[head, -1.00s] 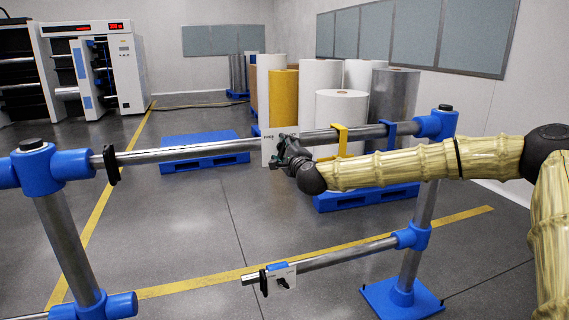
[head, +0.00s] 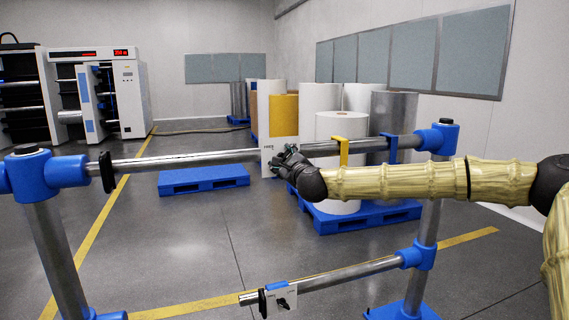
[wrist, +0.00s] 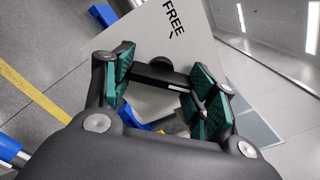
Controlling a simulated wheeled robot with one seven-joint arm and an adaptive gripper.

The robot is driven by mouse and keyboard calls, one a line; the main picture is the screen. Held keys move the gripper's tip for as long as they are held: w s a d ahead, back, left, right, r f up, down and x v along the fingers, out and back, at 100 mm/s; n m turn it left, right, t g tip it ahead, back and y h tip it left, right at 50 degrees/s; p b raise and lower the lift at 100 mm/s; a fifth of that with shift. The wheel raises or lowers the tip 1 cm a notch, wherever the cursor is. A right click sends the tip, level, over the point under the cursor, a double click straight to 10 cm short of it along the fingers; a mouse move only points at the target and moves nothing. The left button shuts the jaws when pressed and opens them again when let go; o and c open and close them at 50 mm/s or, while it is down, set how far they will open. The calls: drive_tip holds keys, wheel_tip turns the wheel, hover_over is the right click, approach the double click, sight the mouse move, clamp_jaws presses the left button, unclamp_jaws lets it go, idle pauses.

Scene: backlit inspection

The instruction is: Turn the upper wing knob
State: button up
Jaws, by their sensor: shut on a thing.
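The upper wing knob is a black bar with a rounded hub (wrist: 160,76) on a white plate (wrist: 188,18) marked "FREE" in the wrist view. My gripper (wrist: 165,90) has its green-padded fingers on both sides of the bar, shut on it. In the head view my gripper (head: 285,162) is at the upper rail (head: 205,158), in front of the white plate (head: 267,158), and hides most of the knob. A lower black wing knob (head: 283,303) sits on another white plate on the lower rail (head: 345,274).
Blue-jointed posts stand left (head: 58,255) and right (head: 428,220). A black clamp (head: 107,172), a yellow hook (head: 343,152) and a blue hook (head: 391,148) sit on the upper rail. Rolls and a blue pallet (head: 375,216) stand behind. Open floor lies between the rails.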

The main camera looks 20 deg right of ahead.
drive_tip(key=shift+f, duration=0.15)
drive_tip(key=o, duration=1)
drive_tip(key=shift+d, duration=0.1)
drive_tip(key=shift+s, duration=0.1)
drive_tip(key=s, duration=1.1)
drive_tip(key=shift+s+d, duration=0.2)
drive_tip(key=shift+s, duration=0.2)
